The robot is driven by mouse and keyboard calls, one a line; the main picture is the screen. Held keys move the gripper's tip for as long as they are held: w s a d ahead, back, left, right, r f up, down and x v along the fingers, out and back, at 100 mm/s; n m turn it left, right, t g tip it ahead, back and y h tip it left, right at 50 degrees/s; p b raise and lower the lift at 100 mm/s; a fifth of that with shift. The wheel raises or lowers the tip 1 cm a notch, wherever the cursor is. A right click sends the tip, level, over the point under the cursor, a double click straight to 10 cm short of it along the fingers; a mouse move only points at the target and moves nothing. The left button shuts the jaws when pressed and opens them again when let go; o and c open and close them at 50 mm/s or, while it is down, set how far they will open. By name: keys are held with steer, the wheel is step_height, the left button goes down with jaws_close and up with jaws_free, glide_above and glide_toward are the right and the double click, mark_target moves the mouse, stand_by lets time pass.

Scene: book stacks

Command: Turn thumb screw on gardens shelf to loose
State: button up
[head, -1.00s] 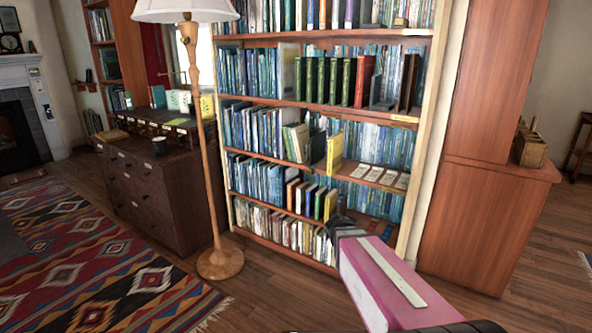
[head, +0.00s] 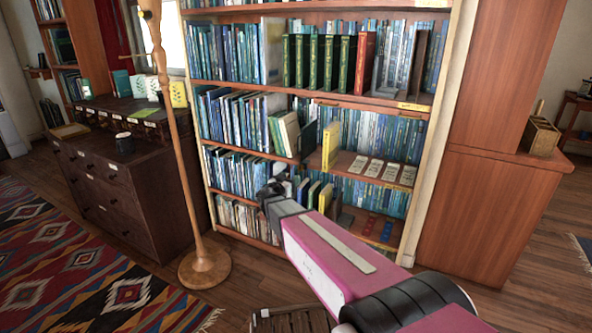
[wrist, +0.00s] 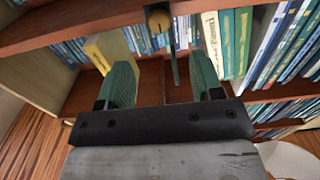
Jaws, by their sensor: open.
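A round brass-coloured knob (wrist: 158,20), which looks like the thumb screw, shows near the top of the wrist view. It sits at the top of a narrow dark upright plate (wrist: 173,60) by a shelf board. I cannot read whether it is tight or loose, and I cannot make it out in the head view. My gripper (wrist: 162,78) is open and empty, its two green fingers apart below the knob and not touching it. In the head view my gripper (head: 272,188) is in front of the lower shelves of the bookcase (head: 448,110).
A yellow book (head: 331,146) stands on the middle shelf, with pale cards (head: 375,168) to its right. A floor lamp pole (head: 178,140) stands close left of the bookcase, beside a dark drawer cabinet (head: 115,195). A slatted wooden thing (head: 290,320) is at the bottom.

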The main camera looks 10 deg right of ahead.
mark_target(300, 169)
steer(key=x, duration=0.9)
steer(key=shift+w+d, duration=0.15)
steer(key=c, duration=0.9)
